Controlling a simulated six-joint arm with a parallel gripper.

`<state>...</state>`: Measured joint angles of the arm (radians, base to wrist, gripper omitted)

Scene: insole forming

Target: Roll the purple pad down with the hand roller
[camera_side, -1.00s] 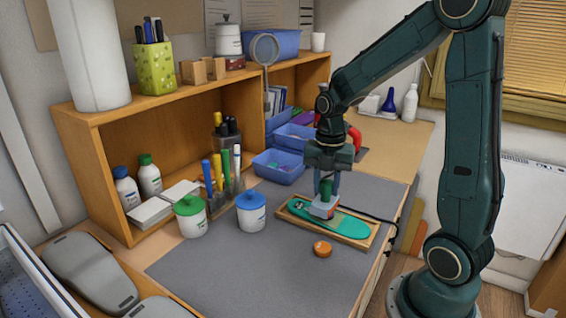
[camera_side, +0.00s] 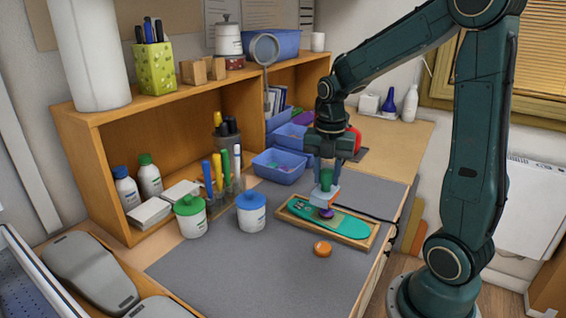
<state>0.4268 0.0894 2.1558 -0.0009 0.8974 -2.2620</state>
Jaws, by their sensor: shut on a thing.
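A small purple pad (camera_side: 327,213) lies on the green insole (camera_side: 347,224), which rests in a shallow wooden tray (camera_side: 362,243) on the grey mat. My gripper (camera_side: 326,178) points down and is shut on the green handle of the hand roller (camera_side: 324,195). The roller's pale head is just behind and above the purple pad in the picture. I cannot tell whether the head touches the insole. The head hides part of the insole's far end.
An orange round piece (camera_side: 322,249) sits on the mat in front of the tray. A blue-lidded jar (camera_side: 251,212) and a green-lidded jar (camera_side: 190,216) stand left. Blue bins (camera_side: 279,167) are behind. A dark cable runs right of the tray.

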